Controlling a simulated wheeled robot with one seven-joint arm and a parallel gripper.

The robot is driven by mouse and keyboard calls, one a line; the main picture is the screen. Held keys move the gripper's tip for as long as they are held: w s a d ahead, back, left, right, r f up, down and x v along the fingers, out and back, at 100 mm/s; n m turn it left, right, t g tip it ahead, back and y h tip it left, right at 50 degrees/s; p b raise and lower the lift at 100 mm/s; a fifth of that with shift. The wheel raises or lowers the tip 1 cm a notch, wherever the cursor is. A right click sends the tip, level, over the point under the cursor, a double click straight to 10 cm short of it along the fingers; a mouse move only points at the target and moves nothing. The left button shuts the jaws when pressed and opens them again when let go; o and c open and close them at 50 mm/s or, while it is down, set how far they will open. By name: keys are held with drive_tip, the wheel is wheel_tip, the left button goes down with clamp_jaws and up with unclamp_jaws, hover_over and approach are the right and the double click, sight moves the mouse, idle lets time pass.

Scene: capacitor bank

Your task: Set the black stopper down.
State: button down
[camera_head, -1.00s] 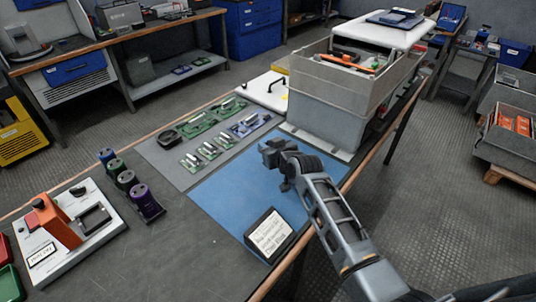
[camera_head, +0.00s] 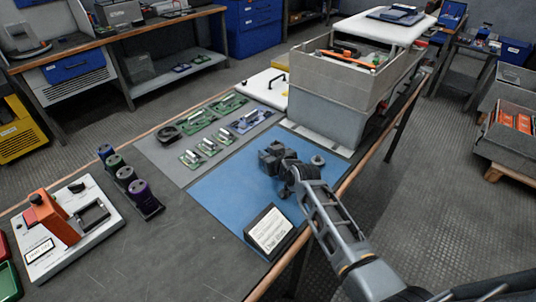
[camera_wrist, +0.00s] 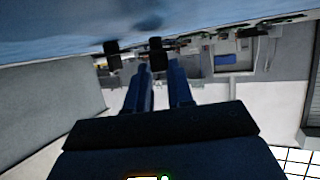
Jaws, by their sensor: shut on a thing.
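My gripper (camera_head: 270,157) is low over the blue mat (camera_head: 222,192) in the head view, with its dark body at the mat's far half. In the wrist view my gripper (camera_wrist: 134,46) shows two dark fingertips with a narrow gap, close to the blue surface along the top. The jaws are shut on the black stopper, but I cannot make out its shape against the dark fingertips. Whether it touches the mat cannot be told.
A label stand (camera_head: 268,232) is at the mat's front corner. A grey bin (camera_head: 338,80) stands behind the mat. Green boards (camera_head: 200,122) lie on the grey mat. Several capacitors (camera_head: 140,192) and a tester (camera_head: 65,225) are at left. A small round grey piece (camera_head: 317,160) shows beside my wrist.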

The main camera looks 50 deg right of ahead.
drive_tip(key=shift+f, duration=0.25)
drive_tip(key=c, duration=1)
unclamp_jaws()
drive_tip(key=shift+s+f, duration=0.1)
drive_tip(key=shift+f, duration=0.1)
